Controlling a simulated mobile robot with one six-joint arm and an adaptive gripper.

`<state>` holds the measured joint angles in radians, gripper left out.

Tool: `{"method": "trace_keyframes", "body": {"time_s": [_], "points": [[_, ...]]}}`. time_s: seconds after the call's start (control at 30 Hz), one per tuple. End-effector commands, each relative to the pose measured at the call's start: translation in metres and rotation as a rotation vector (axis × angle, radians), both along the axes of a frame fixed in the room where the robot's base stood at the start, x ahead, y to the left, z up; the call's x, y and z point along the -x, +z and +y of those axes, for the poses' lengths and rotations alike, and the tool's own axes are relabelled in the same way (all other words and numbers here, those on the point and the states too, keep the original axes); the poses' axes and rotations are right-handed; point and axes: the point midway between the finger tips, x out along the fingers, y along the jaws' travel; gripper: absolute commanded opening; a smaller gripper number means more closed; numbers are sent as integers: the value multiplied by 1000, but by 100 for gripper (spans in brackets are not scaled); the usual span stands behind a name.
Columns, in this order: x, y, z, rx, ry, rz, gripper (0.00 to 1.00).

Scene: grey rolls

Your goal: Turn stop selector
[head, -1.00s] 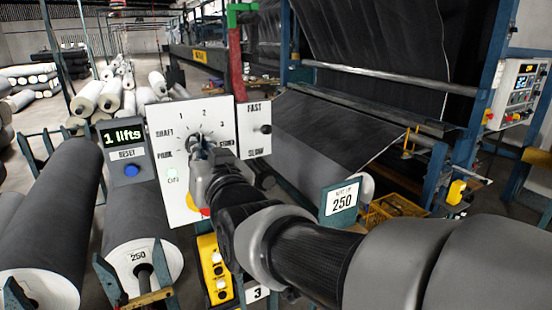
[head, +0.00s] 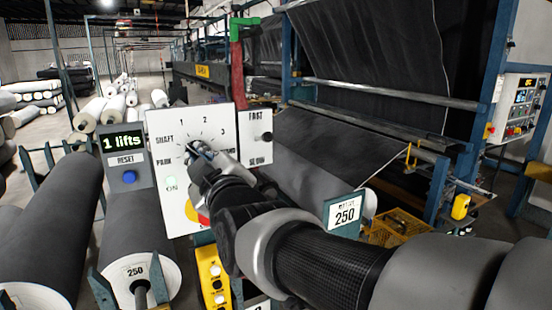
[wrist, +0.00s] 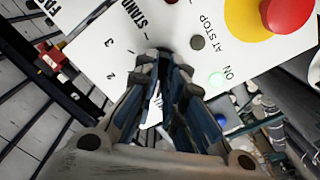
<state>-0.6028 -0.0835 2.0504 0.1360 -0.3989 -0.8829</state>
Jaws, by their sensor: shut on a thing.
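The white selector panel (head: 160,122) faces me in the head view, with printed labels 1, 2, 3, SHAFT, PARK and ON around a dial. The dark selector knob (head: 192,147) is at the dial's centre, mostly hidden by my gripper (head: 199,152). My gripper is shut on the knob, its fingers tilted to the upper left. In the wrist view the gripper (wrist: 165,82) has its fingers close together against the panel (wrist: 110,40); the knob is hard to make out between them. Which label the knob points to cannot be told.
A red button (wrist: 287,12) on yellow is near the gripper. Grey rolls (head: 50,225) fill the lower left.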

Motion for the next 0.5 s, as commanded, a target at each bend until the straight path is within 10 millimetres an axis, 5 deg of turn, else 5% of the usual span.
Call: {"method": "trace_keyframes", "body": {"time_s": [0.5], "points": [[0, 1, 0, 225, -1, -140, 0]]}}
